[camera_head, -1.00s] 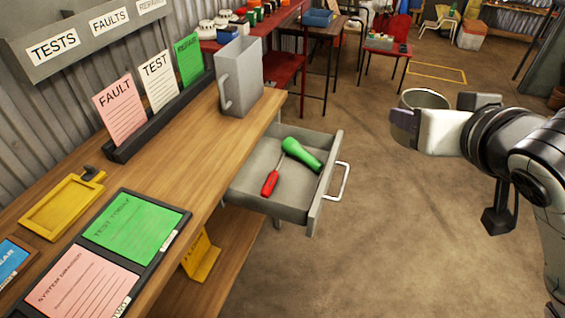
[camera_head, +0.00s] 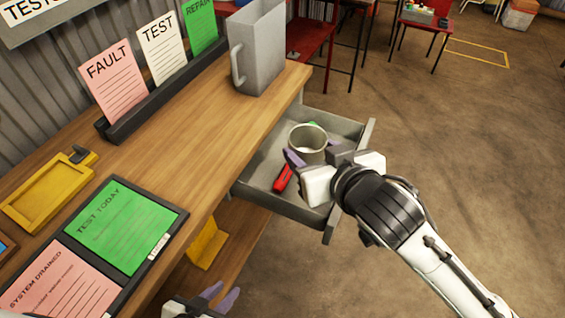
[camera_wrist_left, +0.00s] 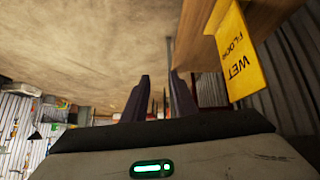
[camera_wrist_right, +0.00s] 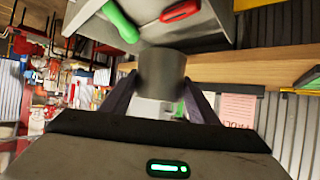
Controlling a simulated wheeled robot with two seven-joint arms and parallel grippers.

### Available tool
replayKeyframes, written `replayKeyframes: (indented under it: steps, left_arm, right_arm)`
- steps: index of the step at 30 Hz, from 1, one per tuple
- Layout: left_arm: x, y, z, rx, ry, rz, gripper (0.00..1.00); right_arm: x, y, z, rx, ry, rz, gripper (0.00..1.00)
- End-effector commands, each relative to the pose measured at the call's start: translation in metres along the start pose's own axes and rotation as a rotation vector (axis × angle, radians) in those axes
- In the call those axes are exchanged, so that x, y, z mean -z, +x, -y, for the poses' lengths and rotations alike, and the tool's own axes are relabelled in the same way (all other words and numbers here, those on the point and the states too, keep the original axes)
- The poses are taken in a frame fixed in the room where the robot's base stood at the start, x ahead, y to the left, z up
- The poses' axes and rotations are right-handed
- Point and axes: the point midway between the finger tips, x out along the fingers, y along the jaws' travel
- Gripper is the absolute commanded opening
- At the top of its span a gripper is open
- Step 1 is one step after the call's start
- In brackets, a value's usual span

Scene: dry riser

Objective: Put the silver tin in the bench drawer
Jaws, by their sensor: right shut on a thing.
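The silver tin (camera_head: 307,144) is an open-topped cylinder, held upright over the open bench drawer (camera_head: 268,192). My right gripper (camera_head: 316,165) is shut on it; the right wrist view also shows the tin (camera_wrist_right: 162,72) between the fingers. The drawer is pulled out from the wooden bench and holds a red-handled tool (camera_head: 284,178) and a green item (camera_head: 314,125), mostly hidden behind the tin. In the right wrist view the green item (camera_wrist_right: 121,22) and red handle (camera_wrist_right: 180,11) lie in the drawer. My left gripper (camera_head: 222,297) is low beside the bench, open and empty, its fingers (camera_wrist_left: 158,98) apart.
A grey jug (camera_head: 257,50) stands on the bench (camera_head: 190,130) above the drawer. A card rack (camera_head: 165,95), yellow tray (camera_head: 45,195) and card board (camera_head: 125,225) occupy the bench top. A yellow wet-floor sign (camera_wrist_left: 238,55) is under the bench. Floor on the right is clear.

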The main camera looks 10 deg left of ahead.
Motion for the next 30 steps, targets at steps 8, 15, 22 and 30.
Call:
replayKeyframes:
  steps: [8,15,22,30]
  left_arm:
    - [0.006,0.007,0.001,0.0,0.003,-0.021,0.26]
    - [0.01,0.01,0.002,0.0,0.004,-0.032,0.26]
    - [0.005,0.013,0.002,0.0,0.005,-0.028,0.26]
    - [0.001,0.011,0.001,-0.001,0.004,-0.019,0.26]
  right_arm:
    - [-0.046,0.025,0.005,0.009,-0.007,0.002,0.32]
    - [-0.063,0.035,0.005,0.009,-0.005,0.0,0.32]
    - [-0.09,0.049,0.005,0.009,-0.005,0.001,0.32]
    - [-0.09,0.05,0.005,0.009,-0.004,-0.001,0.32]
